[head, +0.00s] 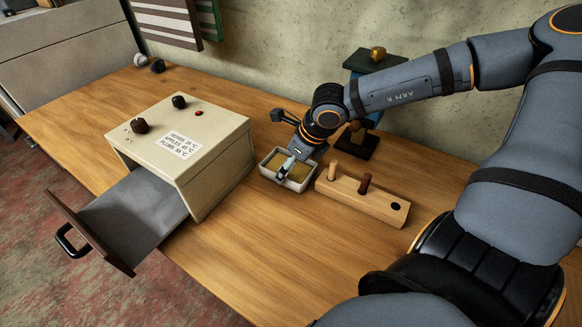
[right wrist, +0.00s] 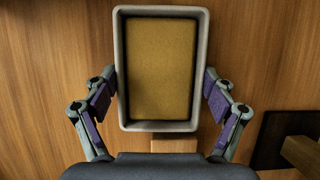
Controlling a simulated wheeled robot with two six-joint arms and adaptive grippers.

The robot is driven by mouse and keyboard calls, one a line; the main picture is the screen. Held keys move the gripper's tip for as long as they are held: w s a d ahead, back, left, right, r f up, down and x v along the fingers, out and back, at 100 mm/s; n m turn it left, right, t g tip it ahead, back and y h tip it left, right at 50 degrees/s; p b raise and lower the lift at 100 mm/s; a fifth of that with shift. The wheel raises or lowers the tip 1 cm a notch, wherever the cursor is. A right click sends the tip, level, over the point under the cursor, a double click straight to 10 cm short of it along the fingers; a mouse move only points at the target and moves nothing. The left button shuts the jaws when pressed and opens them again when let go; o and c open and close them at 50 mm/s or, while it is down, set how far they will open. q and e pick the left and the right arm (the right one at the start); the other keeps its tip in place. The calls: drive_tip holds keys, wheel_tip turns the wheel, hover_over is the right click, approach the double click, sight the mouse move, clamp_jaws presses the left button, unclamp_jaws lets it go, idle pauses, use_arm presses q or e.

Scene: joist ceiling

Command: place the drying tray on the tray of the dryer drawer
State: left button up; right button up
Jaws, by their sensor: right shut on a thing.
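The drying tray (head: 273,177) is a small white rectangular tray with a flat yellow-brown inside. It is on or just above the table, right of the dryer; a gap beneath it cannot be made out. My right gripper (head: 289,167) comes from above and is shut on it. In the right wrist view the tray's rim (right wrist: 160,126) lies between the two fingers of the gripper (right wrist: 160,88), one at each long side. The dryer (head: 215,165) is a cream box with knobs and a label on top. Its drawer is pulled out to the left, showing an empty grey tray (head: 130,212). My left gripper is not in view.
A wooden block with pegs (head: 362,200) stands close right of the drying tray. A dark green stand with a brass knob (head: 378,54) is behind my right arm. Two small balls (head: 141,60) lie at the back left. The front middle of the table (head: 240,260) is clear.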

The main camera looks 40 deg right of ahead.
drive_tip(key=shift+f, duration=0.45)
drive_tip(key=o, duration=1.1)
drive_tip(key=shift+c, duration=0.2)
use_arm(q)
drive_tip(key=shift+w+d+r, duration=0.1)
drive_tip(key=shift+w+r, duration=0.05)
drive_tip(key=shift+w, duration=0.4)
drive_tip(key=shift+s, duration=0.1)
